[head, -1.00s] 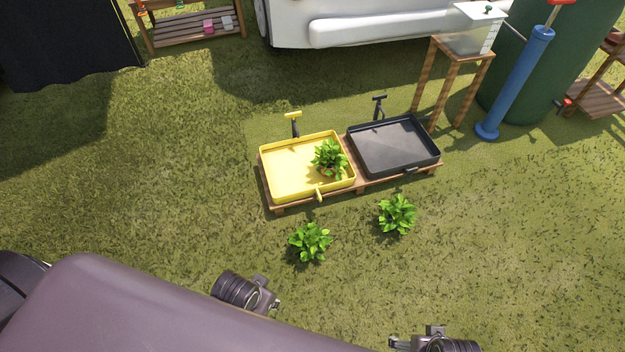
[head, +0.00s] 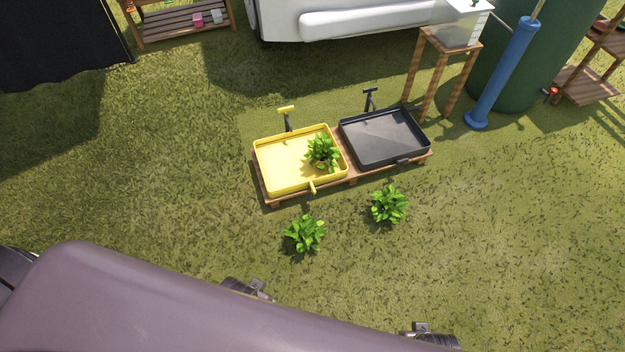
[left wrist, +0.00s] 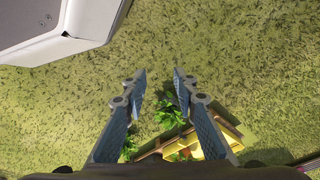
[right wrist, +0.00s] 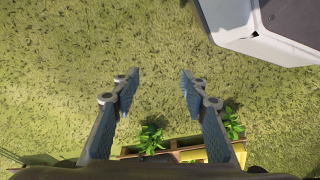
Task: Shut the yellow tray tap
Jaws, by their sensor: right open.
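The yellow tray (head: 277,163) sits on a low wooden pallet on the grass, with a green potted plant (head: 322,151) in it. A tap with a yellow T-shaped handle (head: 286,109) on a dark stem stands behind its back edge. A short yellow spout (head: 312,187) juts from its front edge. Whether either is open or shut is too small to tell. In the left wrist view my left gripper (left wrist: 159,72) is open and empty. My right gripper (right wrist: 160,72) is open and empty in the right wrist view. Both are apart from the tray and taps.
A black tray (head: 385,137) with its own dark tap (head: 370,97) adjoins on the right. Two leafy plants (head: 305,233) (head: 389,204) stand on the grass in front. A wooden stand (head: 444,70) and blue pump (head: 502,72) are behind right. Grass to the left is clear.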

